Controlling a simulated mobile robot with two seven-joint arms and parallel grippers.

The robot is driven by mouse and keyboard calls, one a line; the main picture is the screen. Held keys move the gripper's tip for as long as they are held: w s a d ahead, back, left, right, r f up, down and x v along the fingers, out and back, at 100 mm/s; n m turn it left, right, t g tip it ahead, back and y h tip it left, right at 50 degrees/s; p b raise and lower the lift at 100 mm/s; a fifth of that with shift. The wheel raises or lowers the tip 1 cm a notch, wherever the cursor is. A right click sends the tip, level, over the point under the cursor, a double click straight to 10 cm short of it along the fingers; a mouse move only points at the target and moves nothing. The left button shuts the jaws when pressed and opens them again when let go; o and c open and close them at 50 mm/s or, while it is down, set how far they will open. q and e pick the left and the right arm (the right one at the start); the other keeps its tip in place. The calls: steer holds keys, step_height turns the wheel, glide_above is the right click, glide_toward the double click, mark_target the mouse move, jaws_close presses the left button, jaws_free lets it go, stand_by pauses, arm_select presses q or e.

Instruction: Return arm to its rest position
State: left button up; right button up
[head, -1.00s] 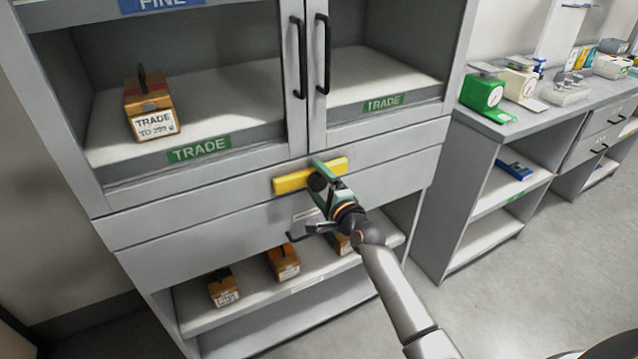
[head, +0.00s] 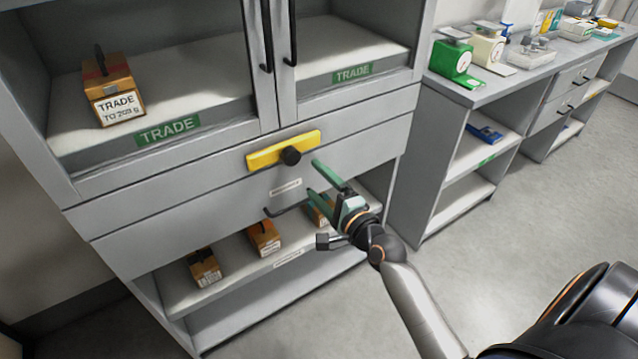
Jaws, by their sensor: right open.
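My right gripper (head: 318,180) is open, its green fingers apart and empty. It is in front of the grey cabinet's drawers, below and to the right of a yellow plate with a black knob (head: 290,156). A clear gap shows between the fingers and the knob. My right arm (head: 415,305) reaches in from the lower right. My left gripper is not in view.
A side bench (head: 490,92) holds green (head: 455,60) and cream scales. Floor is free at right.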

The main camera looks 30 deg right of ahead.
stand_by(0.5)
steer(key=s+a+f+n+g+y+p, duration=0.1)
steer(key=s+a+f+n+g, duration=0.3)
steer(key=s+f+n, duration=0.6)
steer(key=s+a+f+n+g+p, duration=0.1)
steer(key=s+a+f+n+g, duration=0.3)
steer(key=s+a+f+n, duration=0.4)
steer(key=s+f+n, duration=0.3)
steer(key=s, duration=0.2)
steer(key=shift+n+y, duration=0.4)
